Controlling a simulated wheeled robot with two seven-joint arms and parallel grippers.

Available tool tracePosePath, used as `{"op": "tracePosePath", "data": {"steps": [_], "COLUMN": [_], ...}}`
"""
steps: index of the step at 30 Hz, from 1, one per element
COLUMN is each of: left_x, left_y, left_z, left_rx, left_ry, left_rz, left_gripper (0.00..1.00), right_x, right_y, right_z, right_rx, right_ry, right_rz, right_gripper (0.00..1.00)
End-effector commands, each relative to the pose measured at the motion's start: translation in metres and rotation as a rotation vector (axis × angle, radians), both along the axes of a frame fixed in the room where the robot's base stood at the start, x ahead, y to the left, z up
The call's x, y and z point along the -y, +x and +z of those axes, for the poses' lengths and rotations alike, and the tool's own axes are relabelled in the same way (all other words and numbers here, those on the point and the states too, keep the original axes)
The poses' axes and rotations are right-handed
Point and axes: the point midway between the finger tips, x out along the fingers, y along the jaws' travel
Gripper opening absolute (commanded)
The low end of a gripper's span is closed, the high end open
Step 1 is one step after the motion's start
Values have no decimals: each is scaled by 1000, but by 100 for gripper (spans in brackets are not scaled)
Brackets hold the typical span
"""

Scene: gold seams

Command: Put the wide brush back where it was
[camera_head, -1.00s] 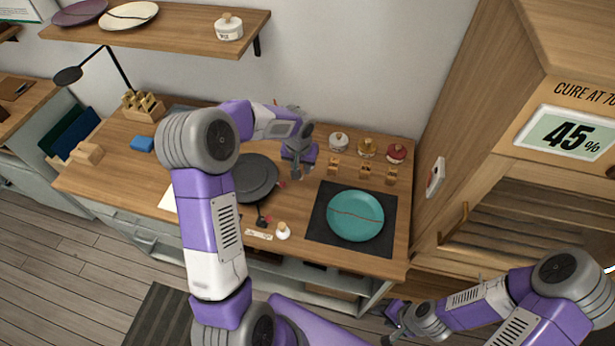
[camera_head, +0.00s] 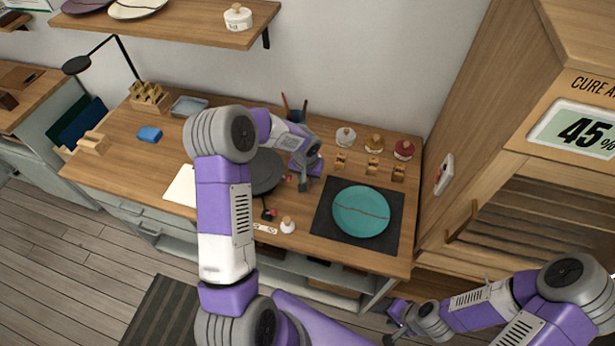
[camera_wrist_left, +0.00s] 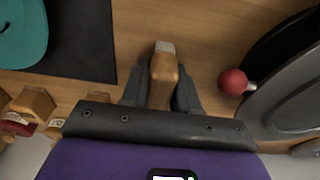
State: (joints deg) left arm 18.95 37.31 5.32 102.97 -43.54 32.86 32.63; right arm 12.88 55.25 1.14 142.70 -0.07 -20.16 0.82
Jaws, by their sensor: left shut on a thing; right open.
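My left gripper (camera_head: 303,184) is shut on the wide brush (camera_wrist_left: 164,75), of which the left wrist view shows a wooden handle with a pale end between the two fingers (camera_wrist_left: 160,95). The brush's far end is hard to make out in the head view. The gripper is above the worktop, between the dark round turntable (camera_head: 266,172) and the black mat (camera_head: 328,222). A cup with upright brushes (camera_head: 293,108) stands at the back, partly hidden by my left arm. My right gripper (camera_head: 396,322) is open and empty, low in front of the workbench.
A teal plate (camera_head: 361,211) with a seam lies on the mat. Small wooden blocks (camera_head: 372,166) and lidded jars (camera_head: 375,143) stand behind it. A red knob (camera_wrist_left: 233,82) is close to the held brush.

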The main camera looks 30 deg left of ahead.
Motion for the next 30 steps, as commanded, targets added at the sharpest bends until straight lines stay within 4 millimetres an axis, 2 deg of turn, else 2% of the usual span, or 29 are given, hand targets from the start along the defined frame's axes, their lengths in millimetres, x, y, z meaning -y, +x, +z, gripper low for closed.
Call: {"op": "tracePosePath", "data": {"steps": [1, 6, 17, 20, 30], "left_x": [0, 0, 0, 0, 3], "left_y": [0, 0, 0, -1, -12], "left_z": [-2, -1, 3, 16, 89], "left_rx": [0, 0, 0, 4, 4], "left_ry": [0, 0, 0, 2, 1], "left_rz": [0, 0, 0, 0, 1], "left_gripper": [31, 55, 55, 55, 55], "right_x": [0, 0, 0, 0, 0], "right_y": [0, 0, 0, 0, 0], "right_z": [-2, -1, 3, 5, 13], "right_rx": [0, 0, 0, 0, 0], "right_ry": [0, 0, 0, 0, 0], "right_rz": [0, 0, 0, 0, 0], "right_gripper": [43, 43, 43, 43, 43]}}
